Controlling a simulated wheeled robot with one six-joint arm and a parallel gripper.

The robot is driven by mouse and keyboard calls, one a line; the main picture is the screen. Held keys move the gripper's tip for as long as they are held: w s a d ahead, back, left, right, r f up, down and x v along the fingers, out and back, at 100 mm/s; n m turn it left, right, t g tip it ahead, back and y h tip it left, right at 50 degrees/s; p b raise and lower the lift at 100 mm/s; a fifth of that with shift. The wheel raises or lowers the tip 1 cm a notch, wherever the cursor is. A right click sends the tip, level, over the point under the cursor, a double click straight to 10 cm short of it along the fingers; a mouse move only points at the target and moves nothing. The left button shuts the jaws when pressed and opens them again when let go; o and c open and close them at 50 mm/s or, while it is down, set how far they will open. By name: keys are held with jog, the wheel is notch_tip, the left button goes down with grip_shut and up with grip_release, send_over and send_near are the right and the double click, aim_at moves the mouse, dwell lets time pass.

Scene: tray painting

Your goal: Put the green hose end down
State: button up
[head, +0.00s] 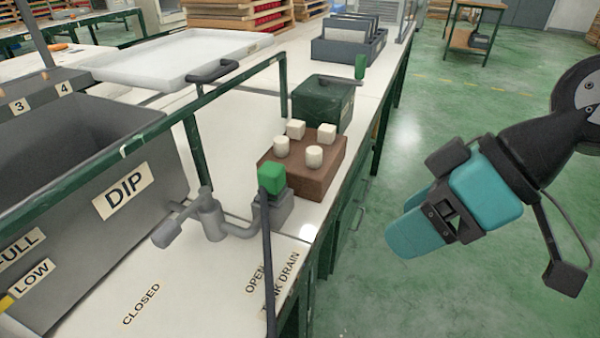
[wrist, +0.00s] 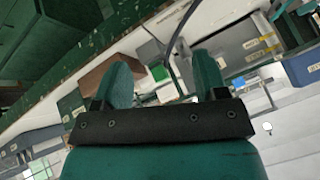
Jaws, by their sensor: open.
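The green hose end (head: 271,178) is a small green block on a dark hose (head: 268,245) in the head view. It sits upright at a small grey block (head: 272,210) by the counter's front edge, and the hose hangs down in front. My gripper (head: 405,238) is open and empty, out over the floor to the right, well apart from the hose end. In the wrist view my gripper (wrist: 163,80) shows two spread teal fingers with nothing held between them. Small green pieces show beyond the fingers there; I cannot tell which is the hose end.
A brown block (head: 328,178) with white pegs stands right behind the hose end, with a green box (head: 322,88) beyond. A grey drain valve (head: 212,218) is to the left, beside the DIP tank (head: 90,215). A green rail (head: 150,130) crosses above the counter. The floor (head: 440,100) is open.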

aim_at(262, 171)
jog(key=w+a+r+n+t+y, duration=0.25)
jog(key=w+a+y, duration=0.2)
jog(key=w, duration=0.35)
jog(key=shift+n+t+y, duration=0.35)
jog(key=shift+n+t, duration=0.2)
jog(key=p+x, duration=0.2)
jog(key=x, duration=0.3)
jog(key=p+x, duration=0.3)
jog(key=x, duration=0.3)
jog(key=p+x, duration=0.3)
jog(key=x, duration=0.3)
jog(key=shift+s+f, duration=0.15)
jog(key=shift+f, duration=0.15)
jog(key=c, duration=1.1)
